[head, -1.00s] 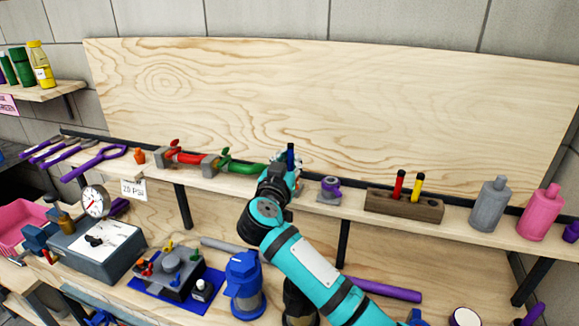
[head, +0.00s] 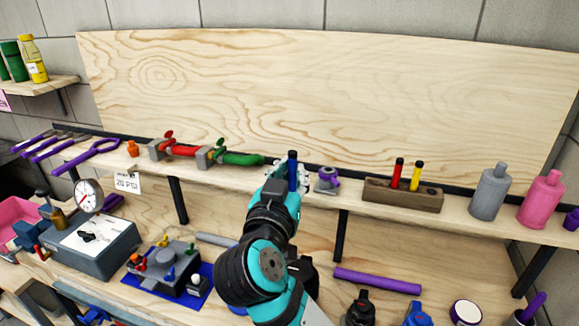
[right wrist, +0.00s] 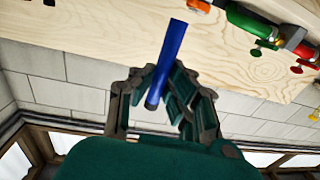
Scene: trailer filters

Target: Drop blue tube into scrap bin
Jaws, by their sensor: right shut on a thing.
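The blue tube (head: 292,168) stands nearly upright in my right gripper (head: 290,184), in front of the upper shelf, between the green valve pipe and the small purple-and-grey fitting. In the right wrist view my right gripper (right wrist: 163,92) is shut on the lower part of the blue tube (right wrist: 170,55), whose other end sticks out past the fingers. My left gripper is not in view. No bin is clearly marked as the scrap bin; a pink bin (head: 18,214) shows at the left edge, and I cannot tell whether it is that one.
The upper shelf (head: 340,215) holds red and green valve pipes (head: 238,159), a wooden block (head: 402,194) with red and yellow tubes, and grey and pink bottles. Below are a gauge box (head: 90,245), a blue mat with a device, and a purple tube (head: 377,281).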

